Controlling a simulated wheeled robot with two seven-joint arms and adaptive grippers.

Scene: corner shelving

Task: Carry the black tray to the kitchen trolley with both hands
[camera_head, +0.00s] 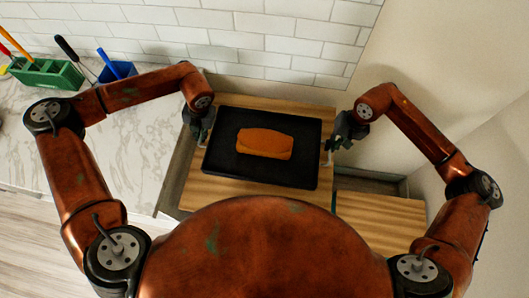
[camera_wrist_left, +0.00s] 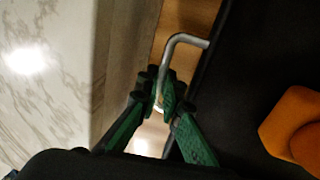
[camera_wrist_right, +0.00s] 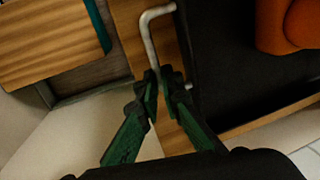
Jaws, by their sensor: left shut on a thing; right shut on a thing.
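The black tray (camera_head: 223,164) is in the middle of the head view, over a wooden surface, with an orange loaf-shaped block (camera_head: 265,143) on it. My left gripper (camera_head: 205,138) is at the tray's left side. In the left wrist view its green fingers (camera_wrist_left: 163,105) are shut on the tray's metal handle (camera_wrist_left: 186,39). My right gripper (camera_head: 333,143) is at the tray's right side. In the right wrist view its fingers (camera_wrist_right: 161,88) are shut on the other metal handle (camera_wrist_right: 150,28). I cannot tell whether the tray touches the wood below.
A marble counter (camera_head: 60,135) lies at the left, with a green holder (camera_head: 46,74) and a blue container (camera_head: 117,71) at the back. A white tiled wall (camera_head: 240,40) stands behind. A lower wooden surface (camera_head: 380,218) is at the right, near the plain wall (camera_head: 450,70).

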